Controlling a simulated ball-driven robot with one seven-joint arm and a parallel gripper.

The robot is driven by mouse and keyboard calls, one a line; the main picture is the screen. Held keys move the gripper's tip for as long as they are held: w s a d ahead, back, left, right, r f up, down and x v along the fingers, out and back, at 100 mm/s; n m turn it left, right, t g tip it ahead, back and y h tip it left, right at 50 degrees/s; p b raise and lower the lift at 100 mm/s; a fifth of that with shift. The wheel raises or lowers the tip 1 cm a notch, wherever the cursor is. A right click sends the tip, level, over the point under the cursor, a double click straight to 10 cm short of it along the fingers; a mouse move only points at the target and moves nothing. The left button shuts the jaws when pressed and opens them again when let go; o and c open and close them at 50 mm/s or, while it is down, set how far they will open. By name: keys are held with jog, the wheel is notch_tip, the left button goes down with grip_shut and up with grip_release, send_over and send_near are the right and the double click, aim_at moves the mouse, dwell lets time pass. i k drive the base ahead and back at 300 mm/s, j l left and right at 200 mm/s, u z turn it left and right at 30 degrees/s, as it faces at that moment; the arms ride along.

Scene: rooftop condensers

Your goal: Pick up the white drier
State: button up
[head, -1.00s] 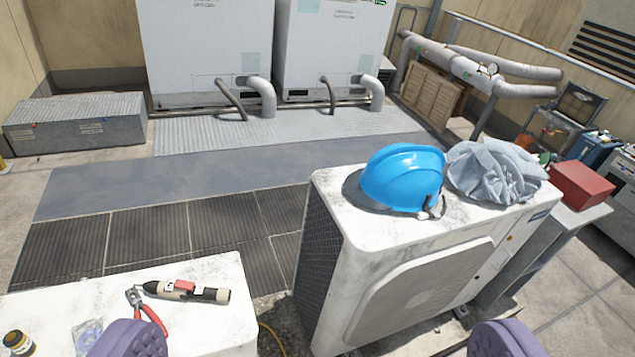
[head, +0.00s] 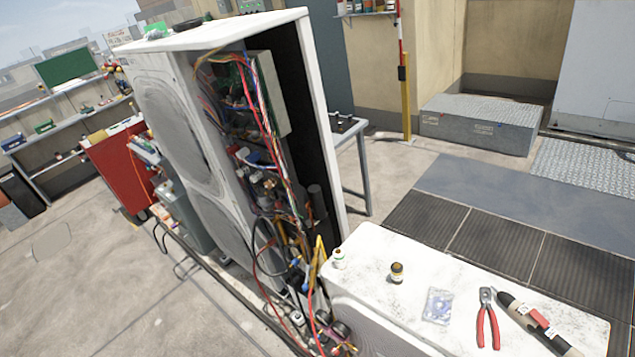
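I cannot make out a white drier for certain in the head view. A small white bottle-like item with a green mark (head: 338,258) stands at the left end of the low white condenser top (head: 400,325). Next to it is a small dark jar with a yellow label (head: 397,273). A clear plastic bag (head: 437,306), red-handled pliers (head: 487,318) and a beige and black handheld tool (head: 535,322) lie further right on the same top. My gripper does not show.
A tall condenser (head: 185,120) stands open at left, its wiring (head: 262,150) exposed and cables trailing to the floor. A red cabinet (head: 120,165) and shelves (head: 60,120) are behind it. Dark floor mats (head: 490,245) lie clear beyond the low top.

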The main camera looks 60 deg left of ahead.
aim_at(339, 253)
jog(key=u, duration=1.5)
jog(key=j, duration=0.45)
jog(key=k+j+z, duration=0.1)
jog(key=j, duration=0.4)
jog(key=i+j+z, duration=0.25)
jog(key=i+j, duration=0.5)
jog(key=j, duration=0.15)
jog(key=i+l+z, duration=0.1)
jog(key=i, duration=1)
